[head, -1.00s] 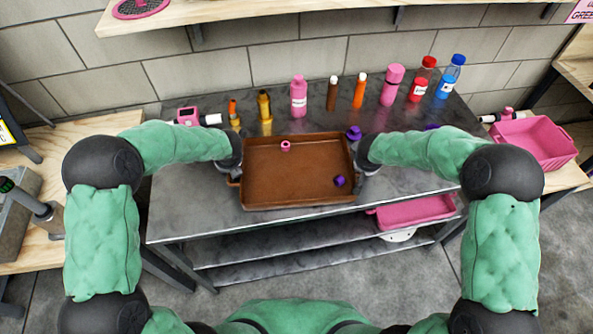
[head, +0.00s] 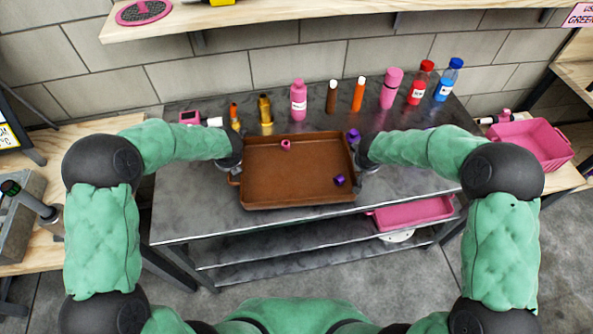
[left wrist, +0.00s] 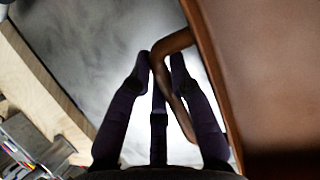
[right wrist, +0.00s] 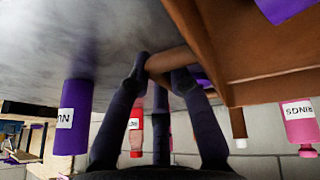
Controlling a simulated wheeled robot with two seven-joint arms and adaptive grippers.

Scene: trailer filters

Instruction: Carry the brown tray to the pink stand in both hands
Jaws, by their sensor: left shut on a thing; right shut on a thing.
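The brown tray (head: 290,190) is level, above or on the grey metal table. It holds a small pink ring-like piece (head: 286,145) and a small purple piece (head: 340,180). My left gripper (head: 231,165) is shut on the tray's left handle, which shows in the left wrist view (left wrist: 172,46). My right gripper (head: 363,165) is shut on the right handle, seen in the right wrist view (right wrist: 170,61). I cannot tell from the head view whether the tray touches the table. I cannot make out which pink thing is the stand.
Several bottles, such as a pink one (head: 298,101) and a blue one (head: 449,80), line the back of the table (head: 200,215). A pink tray (head: 415,212) lies on a lower shelf. A pink bin (head: 532,145) stands on the right bench. A shelf (head: 300,21) hangs above.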

